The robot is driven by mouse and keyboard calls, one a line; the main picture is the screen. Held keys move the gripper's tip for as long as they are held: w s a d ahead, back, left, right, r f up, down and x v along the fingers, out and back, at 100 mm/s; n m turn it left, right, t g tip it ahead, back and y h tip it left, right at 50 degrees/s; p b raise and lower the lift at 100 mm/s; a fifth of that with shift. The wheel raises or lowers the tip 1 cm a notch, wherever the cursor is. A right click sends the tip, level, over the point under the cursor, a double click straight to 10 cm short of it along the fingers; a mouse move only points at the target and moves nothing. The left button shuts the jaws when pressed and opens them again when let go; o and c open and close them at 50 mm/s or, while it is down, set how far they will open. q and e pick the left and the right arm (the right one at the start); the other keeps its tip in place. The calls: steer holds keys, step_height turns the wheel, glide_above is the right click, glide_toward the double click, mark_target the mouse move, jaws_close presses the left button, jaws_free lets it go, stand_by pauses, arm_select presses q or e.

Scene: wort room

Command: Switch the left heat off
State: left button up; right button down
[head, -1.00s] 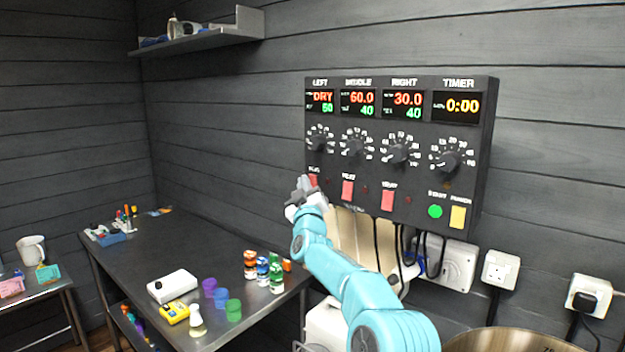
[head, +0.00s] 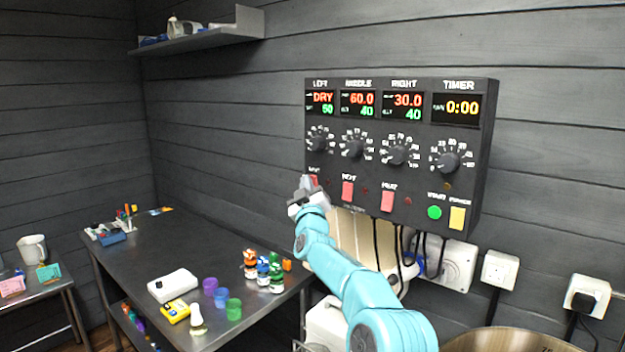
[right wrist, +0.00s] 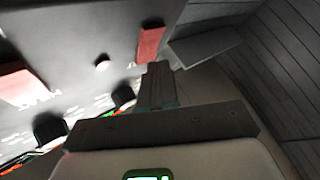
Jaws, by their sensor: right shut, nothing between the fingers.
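The black control panel (head: 420,165) hangs on the wall, with LEFT, MIDDLE, RIGHT and TIMER columns. The left display (head: 320,103) shows DRY in red over a green number. The left heat switch (head: 314,180) is a small red rocker under the left dial (head: 317,145), partly hidden by my right gripper (head: 306,183). In the right wrist view the shut, empty fingers (right wrist: 158,70) point at the red switch (right wrist: 151,43), with tips right by its end. I cannot tell whether they touch, or which way the rocker is tilted. My left gripper is not in view.
The middle heat switch (head: 348,191) and right heat switch (head: 387,201) are to the right, with a green button (head: 435,212) and yellow button (head: 457,217) beyond. Cables hang below the panel. A dark table (head: 190,250) with bottles and cups stands lower left.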

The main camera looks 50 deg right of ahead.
steer(key=shift+d, duration=0.3)
steer(key=shift+a, duration=0.1)
stand_by(0.3)
steer(key=shift+a+b, duration=0.45)
steer(key=shift+a, duration=0.3)
steer(key=shift+f, duration=0.1)
steer(key=shift+s+a+f+b, duration=0.15)
steer(key=shift+a+b, duration=0.6)
steer(key=shift+a, duration=0.5)
steer(key=shift+s+a+f+b, duration=0.15)
steer(key=shift+a+b, duration=0.55)
steer(key=shift+a, duration=0.55)
steer(key=shift+s, duration=0.1)
